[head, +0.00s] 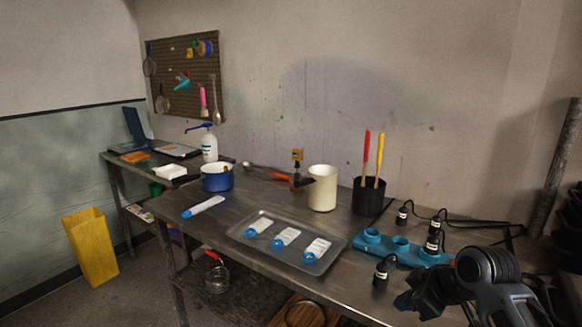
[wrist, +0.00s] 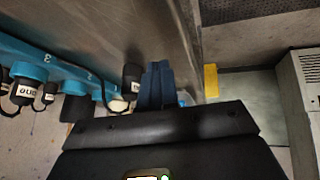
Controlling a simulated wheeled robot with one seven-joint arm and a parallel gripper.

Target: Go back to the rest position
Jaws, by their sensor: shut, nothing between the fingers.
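My gripper (head: 404,302) is at the lower right of the head view, near the front right edge of the metal table (head: 350,290). In the wrist view its two blue fingers (wrist: 157,85) are together with nothing between them. The blue holder (head: 368,238) with round sockets stands just behind it on the table, and shows at the left of the wrist view (wrist: 75,72). A black probe (head: 381,275) with a cable stands in front of the holder, close to the gripper and apart from it as far as I can see. My arm hides part of the table's right end.
A metal tray (head: 246,240) holds three white, blue-ended tubes; another tube (head: 203,207) lies left of it. A blue pot (head: 217,182), a cream container (head: 322,190) and a black cup (head: 369,200) with red and yellow handles stand behind. A yellow bin (head: 90,247) is on the floor.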

